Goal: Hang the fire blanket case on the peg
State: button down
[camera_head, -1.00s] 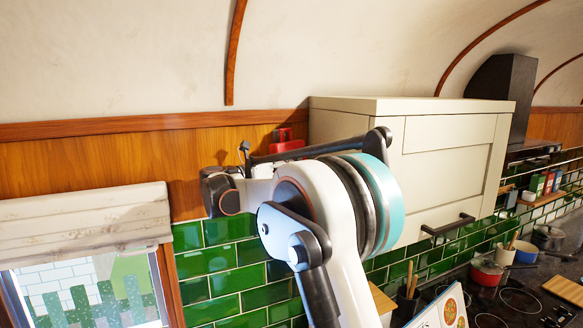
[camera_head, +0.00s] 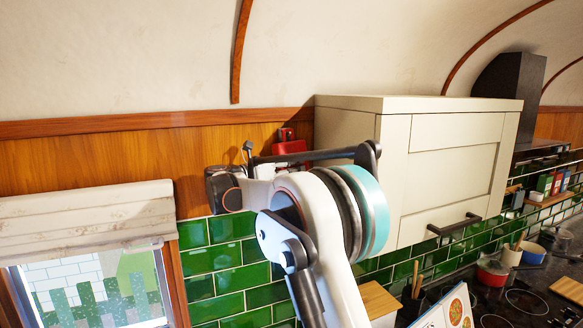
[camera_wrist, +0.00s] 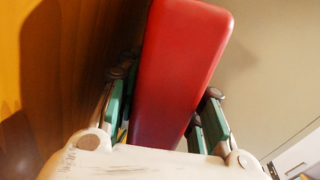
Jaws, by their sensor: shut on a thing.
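The red fire blanket case (camera_head: 289,148) shows in the head view by the wood-panelled wall, just left of the cream cabinet. Its lower part is hidden behind my arm. In the wrist view the red case (camera_wrist: 187,55) fills the middle, tapering toward my gripper. My gripper (camera_wrist: 165,100) is shut on the case, with one green-padded finger on each side of it. The fingers are hidden behind my arm in the head view. I cannot make out the peg in either view.
The cream wall cabinet (camera_head: 440,165) stands close on the right of the case. The wooden panel (camera_head: 90,160) and green tiles (camera_head: 225,280) run along the wall. A window with a blind (camera_head: 90,220) is at lower left. The hob with pans (camera_head: 492,268) is at lower right.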

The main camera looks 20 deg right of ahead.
dwell(0.3)
jog(key=c, duration=1)
grip_release()
jog(key=shift+a, duration=0.1)
